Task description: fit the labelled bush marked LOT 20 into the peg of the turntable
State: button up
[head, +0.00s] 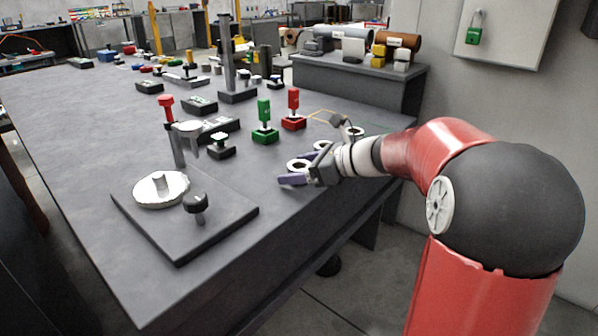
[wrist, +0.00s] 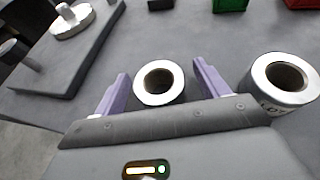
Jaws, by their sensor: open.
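The turntable is a silvery disc (head: 143,196) on a dark square plate, with a short upright peg (head: 159,183) at its middle. It also shows at the upper left of the wrist view (wrist: 72,22). My gripper (wrist: 161,76) is open, its purple fingers on either side of a white-rimmed bush (wrist: 142,86) standing on the bench; a gap shows at each side. That bush also shows in the head view (head: 291,165). A second bush (wrist: 303,93) stands to the right, outside the jaws, with lettering starting "LO" partly visible. I cannot read which bush is LOT 20.
A black knob (head: 195,203) stands on the turntable's plate. A red-topped post (head: 167,120), a green block (head: 264,130) and a red block (head: 293,118) stand farther back. A raised grey shelf (head: 372,85) bounds the back right. Bench between bush and turntable plate looks clear.

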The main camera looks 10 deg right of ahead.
jog(key=shift+a, duration=0.1)
jog(key=shift+c, duration=0.3)
jog(key=c, duration=1.3)
jog(key=shift+o, duration=0.2)
